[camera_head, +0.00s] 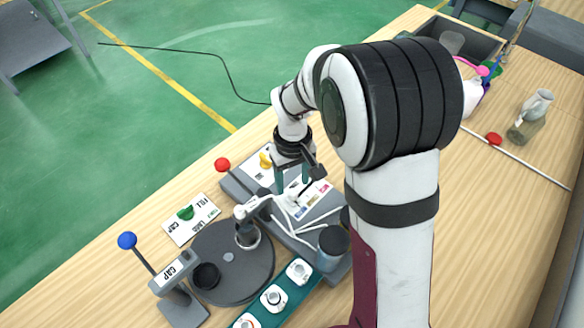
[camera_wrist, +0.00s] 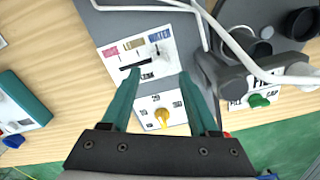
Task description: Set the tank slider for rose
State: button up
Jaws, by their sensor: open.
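The tank slider panel (camera_wrist: 140,52) is a white plate with pink, tan and blue labels in a row. In the wrist view it has a dark slot (camera_wrist: 128,66), and a thin dark slider handle (camera_wrist: 157,51) appears near the blue label end. The panel (camera_head: 322,203) shows partly in the head view beside my arm. My gripper (camera_wrist: 159,74) has two teal fingers spread apart, with nothing between them. Its tips are over the panel's lower edge, one on each side of the handle's line. My gripper (camera_head: 292,182) also shows above the machine base. I cannot tell whether the fingers touch anything.
A yellow knob (camera_wrist: 162,116) on a dial plate lies beside the slider panel. White tubes (camera_head: 290,228) cross the base nearby. A red-ball lever (camera_head: 222,164), a green knob (camera_head: 185,212), a blue-ball lever (camera_head: 127,240) and a round turntable (camera_head: 229,285) stand to the left.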

aim_at(293, 192)
jog(key=shift+f, duration=1.8)
grip_shut()
